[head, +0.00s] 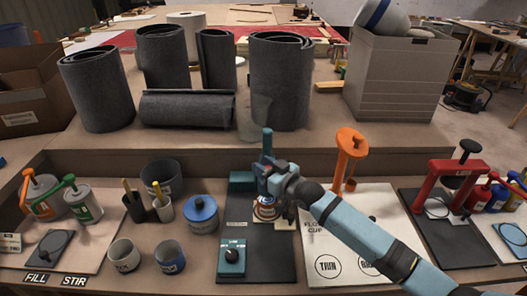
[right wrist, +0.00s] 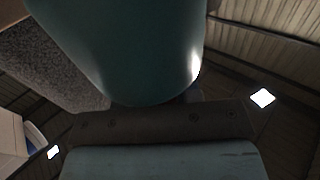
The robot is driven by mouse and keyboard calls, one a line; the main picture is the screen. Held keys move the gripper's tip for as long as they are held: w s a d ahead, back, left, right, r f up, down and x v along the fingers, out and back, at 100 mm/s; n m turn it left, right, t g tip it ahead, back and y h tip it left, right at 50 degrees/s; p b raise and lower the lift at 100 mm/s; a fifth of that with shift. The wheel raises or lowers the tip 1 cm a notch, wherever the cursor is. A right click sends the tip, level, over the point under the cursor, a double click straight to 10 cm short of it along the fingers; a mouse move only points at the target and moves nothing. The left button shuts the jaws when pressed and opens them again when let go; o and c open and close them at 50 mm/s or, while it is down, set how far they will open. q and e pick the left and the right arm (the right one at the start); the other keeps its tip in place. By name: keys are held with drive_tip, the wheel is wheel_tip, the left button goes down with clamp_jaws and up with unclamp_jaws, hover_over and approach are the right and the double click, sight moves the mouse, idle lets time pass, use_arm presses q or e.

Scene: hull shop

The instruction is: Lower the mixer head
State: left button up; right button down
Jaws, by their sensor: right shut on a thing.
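The mixer stands on a dark mat (head: 270,262) in the middle of the bench in the head view. Its teal base block (head: 242,180) and knobbed control box (head: 232,258) show. The blue mixer head (head: 267,142) stands up above the base, partly hidden by my right gripper. A small can (head: 265,208) with a red and white label sits below it. My right gripper (head: 268,178) is shut on the mixer head. In the right wrist view a rounded teal part (right wrist: 130,50), probably the mixer head, fills the upper middle. My left gripper is not in view.
A blue-lidded can (head: 201,214) and several cups stand left of the mat. A red press (head: 452,185) is farther right. Grey rolls (head: 280,85) stand behind.

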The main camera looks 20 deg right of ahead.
drive_tip(key=shift+s+f, duration=0.1)
drive_tip(key=shift+f, duration=0.25)
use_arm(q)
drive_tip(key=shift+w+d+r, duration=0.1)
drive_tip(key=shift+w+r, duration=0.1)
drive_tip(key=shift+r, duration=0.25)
use_arm(e)
drive_tip(key=shift+f, duration=0.1)
drive_tip(key=c, duration=0.8)
unclamp_jaws()
drive_tip(key=shift+c, duration=0.2)
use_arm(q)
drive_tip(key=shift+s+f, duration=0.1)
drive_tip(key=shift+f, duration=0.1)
use_arm(e)
drive_tip(key=shift+s+d, duration=0.1)
drive_tip(key=shift+s, duration=0.05)
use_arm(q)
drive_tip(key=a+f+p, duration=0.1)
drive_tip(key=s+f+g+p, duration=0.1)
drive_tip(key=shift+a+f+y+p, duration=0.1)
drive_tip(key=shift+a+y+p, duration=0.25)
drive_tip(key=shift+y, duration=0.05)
use_arm(e)
drive_tip(key=v, duration=1.3)
drive_tip(key=shift+s, duration=0.15)
